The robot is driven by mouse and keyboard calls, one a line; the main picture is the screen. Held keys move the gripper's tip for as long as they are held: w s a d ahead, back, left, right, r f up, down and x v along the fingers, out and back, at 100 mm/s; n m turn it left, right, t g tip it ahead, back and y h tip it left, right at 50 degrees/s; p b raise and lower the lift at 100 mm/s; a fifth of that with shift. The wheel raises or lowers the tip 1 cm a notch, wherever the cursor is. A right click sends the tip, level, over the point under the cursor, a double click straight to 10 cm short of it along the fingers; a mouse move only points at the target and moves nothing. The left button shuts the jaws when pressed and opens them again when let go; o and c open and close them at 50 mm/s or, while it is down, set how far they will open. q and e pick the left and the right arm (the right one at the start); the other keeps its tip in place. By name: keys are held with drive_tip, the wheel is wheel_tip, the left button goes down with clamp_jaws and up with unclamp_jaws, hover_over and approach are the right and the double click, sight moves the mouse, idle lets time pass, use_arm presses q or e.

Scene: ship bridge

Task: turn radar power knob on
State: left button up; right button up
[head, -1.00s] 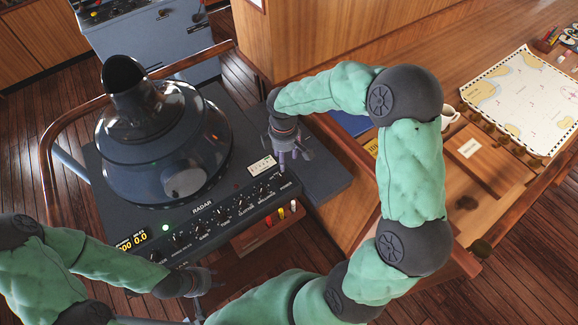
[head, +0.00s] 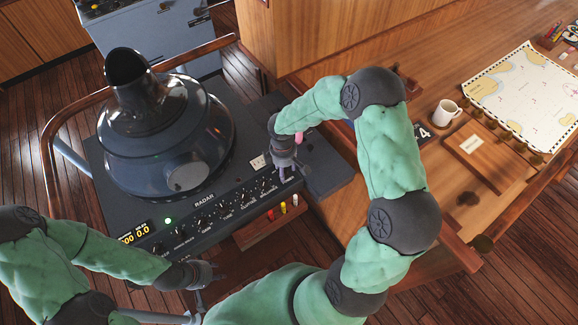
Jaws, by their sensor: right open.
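The radar console (head: 204,201) stands at the left, with a dark hooded viewer on top and a row of black knobs along its sloping front panel. My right gripper (head: 288,178) is open at the right end of this row, fingers pointing down to the panel. The power knob is hidden at or behind these fingers, so I cannot tell its position or whether they touch it. The nearest knob in plain view (head: 263,187) is just left of the gripper. My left gripper (head: 216,276) hangs low in front of the console; its jaws are too small to read.
A green lamp (head: 168,221) and a yellow digital display (head: 134,236) are lit on the panel. A wooden rail (head: 50,150) curves round the console. A wooden chart table at right bears a white mug (head: 446,112) and a chart (head: 520,95).

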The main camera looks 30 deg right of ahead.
clamp_jaws()
drive_tip(key=shift+f+m+b, duration=0.1)
drive_tip(key=shift+m+b, duration=0.25)
drive_tip(key=shift+m, duration=0.05)
idle(0.6)
drive_tip(key=m+b, duration=0.3)
drive_tip(key=shift+f+m, duration=0.1)
drive_tip(key=shift+m, duration=0.3)
drive_tip(key=shift+m+b, duration=1.7)
drive_tip(key=shift+m, duration=0.5)
